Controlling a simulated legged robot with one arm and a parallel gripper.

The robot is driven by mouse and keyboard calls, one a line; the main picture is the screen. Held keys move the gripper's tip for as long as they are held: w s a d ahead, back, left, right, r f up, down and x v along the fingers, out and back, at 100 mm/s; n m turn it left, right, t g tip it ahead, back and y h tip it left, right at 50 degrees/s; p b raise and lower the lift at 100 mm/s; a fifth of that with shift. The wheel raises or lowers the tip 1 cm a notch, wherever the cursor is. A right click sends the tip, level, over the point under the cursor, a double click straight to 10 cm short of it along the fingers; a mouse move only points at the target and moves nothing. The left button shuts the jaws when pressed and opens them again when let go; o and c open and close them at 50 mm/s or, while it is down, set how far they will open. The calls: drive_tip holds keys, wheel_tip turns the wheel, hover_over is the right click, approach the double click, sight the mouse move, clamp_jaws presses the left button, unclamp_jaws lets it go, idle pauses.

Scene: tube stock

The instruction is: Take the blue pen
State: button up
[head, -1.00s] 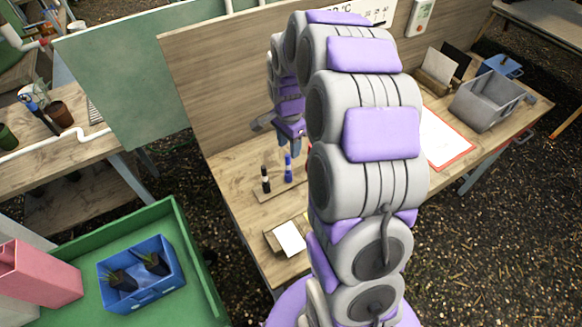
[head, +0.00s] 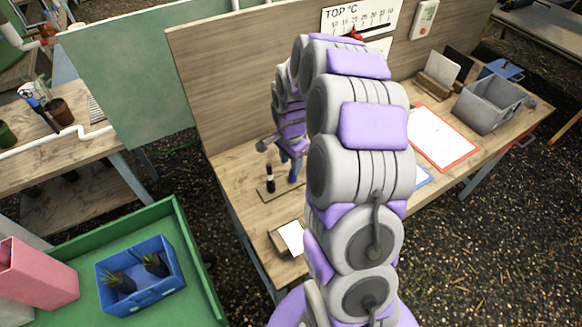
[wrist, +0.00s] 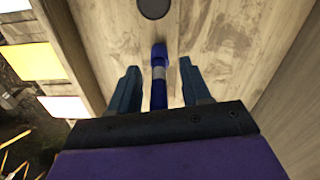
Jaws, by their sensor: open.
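The blue pen (wrist: 159,72) shows in the wrist view with a pale band around it. It lies between the two spread fingers of my gripper (wrist: 158,80), with a visible gap on each side. My gripper is open and the fingers do not appear to touch the pen. The pen's lower part is hidden behind the gripper body. In the head view my gripper (head: 290,150) is over the pen stand (head: 268,195), and the blue there is too small to separate pen from finger.
A black pen (head: 270,178) with a white band stands upright on the stand, left of my gripper. A wooden back panel (head: 225,80) rises behind the bench. A red-edged clipboard (head: 440,137) lies to the right.

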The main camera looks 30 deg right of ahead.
drive_tip(key=shift+c, duration=0.6)
drive_tip(key=shift+d, duration=0.75)
drive_tip(key=c, duration=0.6)
drive_tip(key=shift+c, duration=0.8)
drive_tip(key=shift+a, duration=0.4)
clamp_jaws()
drive_tip(key=shift+d+r, duration=0.1)
